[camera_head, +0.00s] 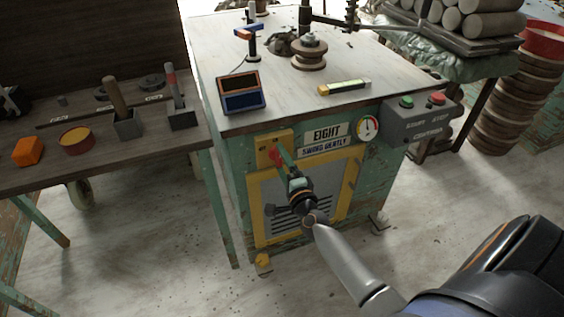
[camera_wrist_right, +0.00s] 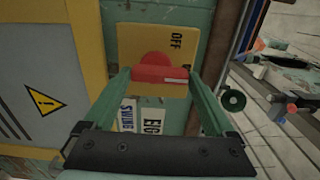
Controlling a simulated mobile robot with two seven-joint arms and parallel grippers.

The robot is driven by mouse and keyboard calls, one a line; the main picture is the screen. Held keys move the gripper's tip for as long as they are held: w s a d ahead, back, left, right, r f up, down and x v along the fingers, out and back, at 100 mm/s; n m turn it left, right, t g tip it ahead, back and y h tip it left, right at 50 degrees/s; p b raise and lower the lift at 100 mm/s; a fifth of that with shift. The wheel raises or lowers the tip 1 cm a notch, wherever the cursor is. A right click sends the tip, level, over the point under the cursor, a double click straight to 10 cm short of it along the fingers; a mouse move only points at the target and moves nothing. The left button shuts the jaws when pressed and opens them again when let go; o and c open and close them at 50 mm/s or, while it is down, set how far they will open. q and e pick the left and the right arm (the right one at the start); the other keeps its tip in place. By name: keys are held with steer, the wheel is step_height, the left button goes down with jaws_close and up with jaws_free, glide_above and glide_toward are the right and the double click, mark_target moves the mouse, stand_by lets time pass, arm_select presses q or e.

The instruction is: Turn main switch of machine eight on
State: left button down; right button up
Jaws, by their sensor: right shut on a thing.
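The red main switch (camera_head: 274,155) sits on a yellow plate (camera_head: 264,143) at the upper left of machine eight's front (camera_head: 235,165). My right gripper (camera_head: 283,156) reaches it from the front. In the right wrist view, the gripper's green fingers (camera_wrist_right: 165,88) are shut on the switch's red handle (camera_wrist_right: 158,74), one finger at each end. The handle lies crosswise in that view, with a white mark on its right half. The word OFF shows on the plate (camera_wrist_right: 150,38) above and right of the knob. Another label is mostly hidden. My left gripper is not in view.
A sign reading EIGHT (camera_head: 326,133), a gauge (camera_head: 367,127) and a grey start/stop box (camera_head: 418,120) are right of the switch. A wooden bench (camera_head: 110,165) with tools stands at left. Stacked pots (camera_head: 510,105) stand at right.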

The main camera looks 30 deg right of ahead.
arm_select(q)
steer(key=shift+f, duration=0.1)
arm_select(e)
steer(key=o, duration=1.1)
steer(key=shift+c, duration=0.2)
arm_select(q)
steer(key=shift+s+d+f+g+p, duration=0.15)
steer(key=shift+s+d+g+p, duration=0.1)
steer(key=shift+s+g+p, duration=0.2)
arm_select(e)
steer(key=v, duration=1.2)
steer(key=shift+s, duration=0.3)
steer(key=shift+f, duration=0.1)
